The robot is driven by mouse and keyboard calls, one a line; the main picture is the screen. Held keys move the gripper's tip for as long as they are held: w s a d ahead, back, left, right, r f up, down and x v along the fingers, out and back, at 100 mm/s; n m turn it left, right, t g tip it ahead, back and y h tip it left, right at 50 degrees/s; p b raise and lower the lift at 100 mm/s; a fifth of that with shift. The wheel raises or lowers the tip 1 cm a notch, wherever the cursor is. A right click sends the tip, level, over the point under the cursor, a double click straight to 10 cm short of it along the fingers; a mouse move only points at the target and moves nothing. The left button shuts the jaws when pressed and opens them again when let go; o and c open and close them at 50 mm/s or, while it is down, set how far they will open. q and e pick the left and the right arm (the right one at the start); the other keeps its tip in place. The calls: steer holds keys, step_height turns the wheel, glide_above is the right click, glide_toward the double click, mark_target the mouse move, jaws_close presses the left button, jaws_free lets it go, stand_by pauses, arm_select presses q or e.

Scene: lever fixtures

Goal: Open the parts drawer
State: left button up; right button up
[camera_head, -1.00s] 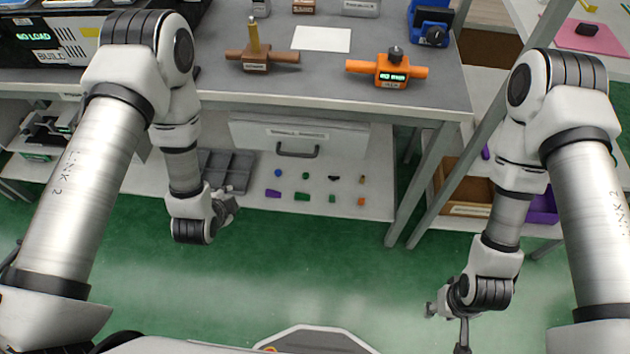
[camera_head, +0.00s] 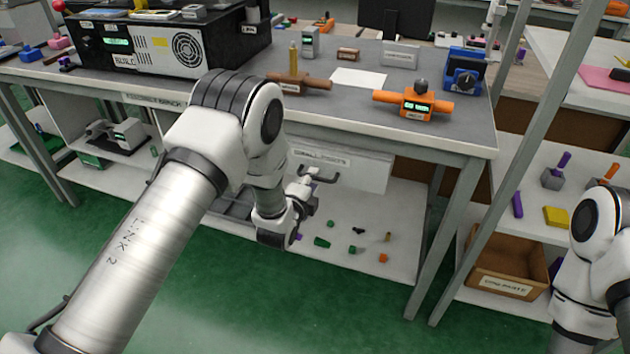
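The parts drawer (camera_head: 362,172) is a pale grey front under the bench top, labelled "SMALL PARTS", and it looks closed. Its dark bar handle (camera_head: 322,179) is partly in view. My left gripper (camera_head: 308,188) is just at the left end of the handle, in front of the drawer; my own wrist covers the drawer's left part. The fingers are small and dark here, so I cannot tell how far apart they are or whether they touch the handle. My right gripper is outside the view; only part of its arm shows at the right edge.
Several small coloured parts lie on the low shelf (camera_head: 345,220) below the drawer. A bench leg (camera_head: 445,235) stands to the right. Green floor in front is clear.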

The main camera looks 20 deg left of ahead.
arm_select(q)
steer(key=x, duration=0.2)
steer(key=shift+w+a+f, duration=0.1)
steer(key=shift+w+f, duration=0.1)
steer(key=shift+w, duration=0.15)
jaws_close()
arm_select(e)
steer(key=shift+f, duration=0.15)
arm_select(q)
steer(key=shift+s, duration=0.1)
